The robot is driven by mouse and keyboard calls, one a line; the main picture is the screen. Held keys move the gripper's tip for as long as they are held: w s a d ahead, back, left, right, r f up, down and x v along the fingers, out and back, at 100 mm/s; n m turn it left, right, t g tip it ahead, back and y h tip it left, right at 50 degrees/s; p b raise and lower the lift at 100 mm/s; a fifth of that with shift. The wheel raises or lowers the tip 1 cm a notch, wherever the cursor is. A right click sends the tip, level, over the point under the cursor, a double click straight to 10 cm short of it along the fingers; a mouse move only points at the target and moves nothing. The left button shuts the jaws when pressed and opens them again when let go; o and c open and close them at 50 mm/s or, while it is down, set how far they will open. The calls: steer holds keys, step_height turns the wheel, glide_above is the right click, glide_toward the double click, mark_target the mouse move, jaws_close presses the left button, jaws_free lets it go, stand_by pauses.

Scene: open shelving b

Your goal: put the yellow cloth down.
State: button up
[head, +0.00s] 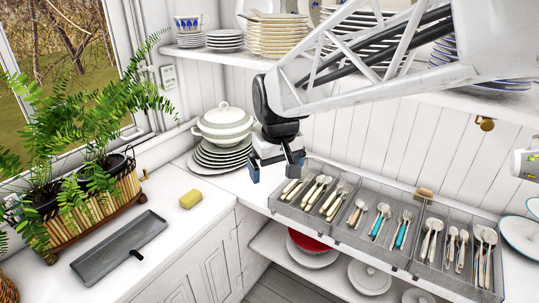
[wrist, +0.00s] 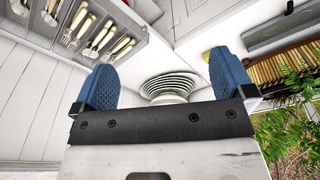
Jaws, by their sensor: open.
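The yellow cloth (head: 190,199) is a small, thick yellow block lying flat on the white counter, left of centre in the head view. In the wrist view a sliver of yellow (wrist: 206,56) shows beside the right-hand blue finger, and the rest is hidden. My gripper (head: 274,169) is open and empty, with its blue fingertips apart. It is in the air to the right of the cloth, near the left end of the cutlery tray, and does not touch the cloth. In the wrist view my gripper (wrist: 164,82) has nothing between its fingers.
A grey cutlery tray (head: 347,231) with several compartments is at the right. A dark tray (head: 119,247) and a planter (head: 82,213) are at left. The counter around the cloth is clear.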

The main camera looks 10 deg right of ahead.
steer(key=s+d+f+m, duration=0.1)
steer(key=s+d, duration=0.2)
steer(key=s, duration=0.6)
steer(key=s+d+f+m, duration=0.1)
steer(key=s+d+m, duration=0.1)
steer(key=s, duration=0.8)
steer(key=shift+d+f+t, duration=0.2)
steer(key=shift+d+t, duration=0.2)
